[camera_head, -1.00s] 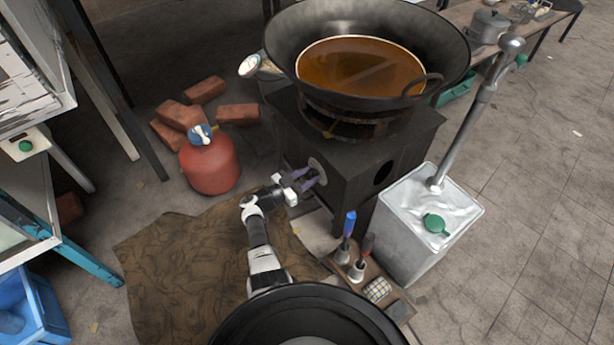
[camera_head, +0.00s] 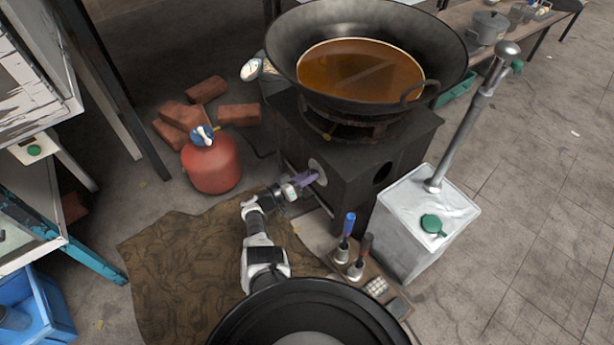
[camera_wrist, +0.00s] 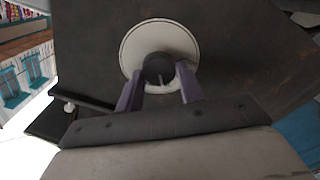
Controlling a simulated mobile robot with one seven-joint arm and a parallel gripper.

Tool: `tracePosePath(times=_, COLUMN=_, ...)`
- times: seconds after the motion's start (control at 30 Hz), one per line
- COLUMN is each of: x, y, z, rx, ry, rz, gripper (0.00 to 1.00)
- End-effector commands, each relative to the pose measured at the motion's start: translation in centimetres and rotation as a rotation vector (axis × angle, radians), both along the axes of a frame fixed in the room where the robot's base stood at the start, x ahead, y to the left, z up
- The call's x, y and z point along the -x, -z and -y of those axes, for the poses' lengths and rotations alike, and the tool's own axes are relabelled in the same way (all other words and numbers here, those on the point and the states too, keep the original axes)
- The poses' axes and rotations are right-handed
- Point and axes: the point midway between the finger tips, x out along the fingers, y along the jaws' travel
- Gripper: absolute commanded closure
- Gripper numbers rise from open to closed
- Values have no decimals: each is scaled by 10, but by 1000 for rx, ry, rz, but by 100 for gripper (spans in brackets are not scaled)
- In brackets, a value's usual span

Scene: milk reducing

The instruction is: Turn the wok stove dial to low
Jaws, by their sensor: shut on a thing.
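The wok stove (camera_head: 345,165) is a dark box with a large wok (camera_head: 440,50) of brown liquid on top. Its dial is a dark round knob (camera_wrist: 158,69) on a pale round plate (camera_wrist: 152,38), seen in the wrist view. The plate also shows in the head view (camera_head: 318,171) on the stove's left face. My gripper (camera_wrist: 160,83) is shut on the knob, with one purple finger on each side. A pale line shows on the knob's lower part. Any setting marks on the plate are too small to read.
A red gas cylinder (camera_head: 212,163) and several bricks (camera_head: 207,90) are on the ground left of the stove. A metal can (camera_head: 425,215) with a pump stands at its right. A low stand with handled tools (camera_head: 357,262) is in front.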

Motion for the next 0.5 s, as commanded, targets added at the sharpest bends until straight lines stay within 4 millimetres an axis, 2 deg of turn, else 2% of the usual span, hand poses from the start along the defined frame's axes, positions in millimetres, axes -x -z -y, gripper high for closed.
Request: tracePosePath(times=0.5, x=0, y=0, z=1, rx=31, ry=1, rz=-44, gripper=85)
